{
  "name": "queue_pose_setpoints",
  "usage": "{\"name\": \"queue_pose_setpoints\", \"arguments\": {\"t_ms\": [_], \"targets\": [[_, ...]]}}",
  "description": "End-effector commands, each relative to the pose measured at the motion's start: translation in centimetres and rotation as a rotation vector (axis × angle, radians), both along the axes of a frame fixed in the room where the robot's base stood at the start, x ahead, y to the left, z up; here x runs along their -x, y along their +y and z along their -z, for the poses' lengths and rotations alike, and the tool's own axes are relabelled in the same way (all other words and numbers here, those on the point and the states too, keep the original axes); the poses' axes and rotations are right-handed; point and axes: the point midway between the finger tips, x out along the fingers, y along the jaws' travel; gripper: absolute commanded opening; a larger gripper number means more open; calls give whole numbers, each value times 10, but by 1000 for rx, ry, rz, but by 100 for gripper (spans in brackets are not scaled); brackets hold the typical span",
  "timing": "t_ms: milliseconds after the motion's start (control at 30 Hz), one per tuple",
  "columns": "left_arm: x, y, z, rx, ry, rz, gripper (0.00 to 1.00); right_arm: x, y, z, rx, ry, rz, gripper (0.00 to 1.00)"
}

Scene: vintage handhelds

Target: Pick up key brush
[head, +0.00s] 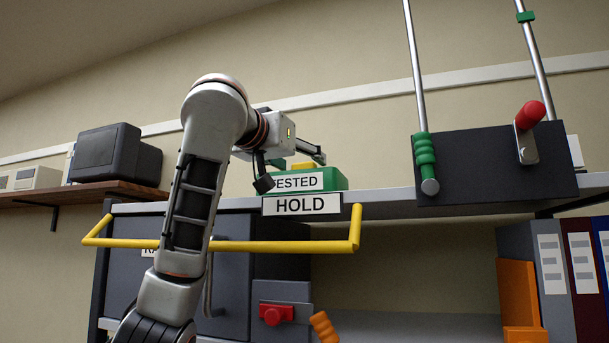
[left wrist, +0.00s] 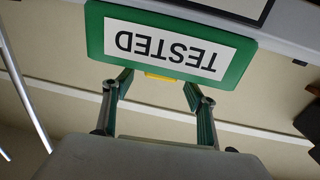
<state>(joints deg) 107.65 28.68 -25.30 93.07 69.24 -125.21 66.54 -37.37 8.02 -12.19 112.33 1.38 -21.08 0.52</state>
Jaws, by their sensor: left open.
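A green tray labelled TESTED (head: 337,178) stands on the grey shelf, and it also fills the top of the left wrist view (left wrist: 96,32). A small yellow item (head: 302,166) shows just above the tray's rim; a strip of it shows in the left wrist view (left wrist: 161,76). I cannot tell whether this is the key brush, and no brush shows clearly. My left gripper (head: 291,168) is open and empty at the tray. In the left wrist view its fingers (left wrist: 158,84) are spread, one to each side of the yellow strip. My right gripper is not in view.
A HOLD sign (head: 301,204) hangs on the shelf front. A yellow rail (head: 290,246) runs below it. A black panel (head: 464,165) with green and red handles stands at right. Binders (head: 549,270) fill the lower right. A dark monitor (head: 100,155) sits on the wooden shelf at left.

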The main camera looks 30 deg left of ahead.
Motion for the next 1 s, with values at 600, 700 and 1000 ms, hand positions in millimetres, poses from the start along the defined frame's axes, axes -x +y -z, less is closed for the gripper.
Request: {"name": "queue_pose_setpoints", "arguments": {"t_ms": [600,700,1000], "targets": [[-17,3,1,0,0,-1,14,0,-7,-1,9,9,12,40],[-17,3,0,0,0,-1,14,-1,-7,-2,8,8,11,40],[-17,3,-4,1,-1,0,14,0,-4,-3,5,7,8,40]]}}
